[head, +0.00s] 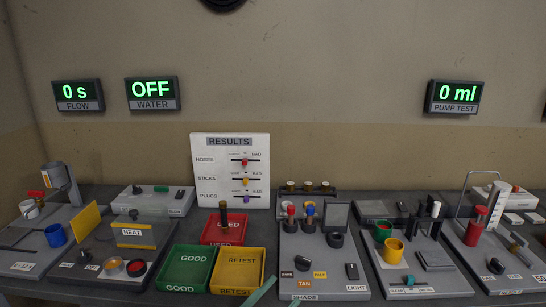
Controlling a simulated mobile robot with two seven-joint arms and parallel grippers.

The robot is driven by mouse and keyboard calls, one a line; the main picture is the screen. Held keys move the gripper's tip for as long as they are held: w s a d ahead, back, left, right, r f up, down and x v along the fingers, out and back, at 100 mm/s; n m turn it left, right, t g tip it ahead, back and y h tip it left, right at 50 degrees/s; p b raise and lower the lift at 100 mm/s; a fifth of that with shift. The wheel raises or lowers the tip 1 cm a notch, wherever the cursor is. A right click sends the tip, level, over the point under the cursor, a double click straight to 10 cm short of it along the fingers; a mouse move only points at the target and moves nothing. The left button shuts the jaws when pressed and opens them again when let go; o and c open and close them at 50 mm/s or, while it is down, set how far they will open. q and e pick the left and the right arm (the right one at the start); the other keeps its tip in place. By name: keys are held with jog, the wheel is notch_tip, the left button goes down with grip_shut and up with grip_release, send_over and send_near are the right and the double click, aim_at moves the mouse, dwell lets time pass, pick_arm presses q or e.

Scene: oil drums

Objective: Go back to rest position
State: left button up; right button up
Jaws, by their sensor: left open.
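My left gripper is at best barely in the head view, at the bottom edge, and I cannot make out its fingers clearly. A flat teal strip (262,291) pokes up at the bottom edge, right of the yellow tray; I cannot tell whether it is part of my gripper. I see nothing held. My right gripper is not in view. No arm of mine reaches over the workbench (185,205).
The bench holds a green GOOD tray (186,288), a yellow RETEST tray (236,291) and a red tray (224,219) with a dark upright piece in it. Grey test stations stand on both sides. A RESULTS board (230,183) stands behind. The space above is clear.

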pick_arm(q)
jog(key=a+f+n+t+y, duration=0.1)
jog(key=a+f+n+y, duration=0.6)
jog(key=f, duration=0.3)
jog(key=s+a+f+n+g+y+p, duration=0.1)
jog(key=s+a+f+n+g+y, duration=0.1)
jog(key=s+a+f, duration=0.3)
jog(key=s+a+f+n+g+y+p, duration=0.1)
jog(key=s+a+f+n+g+y, duration=0.2)
jog(key=s+f, duration=0.8)
jog(key=shift+s+a+f+g+y, duration=0.3)
jog(key=shift+a+f+g+y, duration=0.4)
jog(key=shift+a+f+y, duration=0.25)
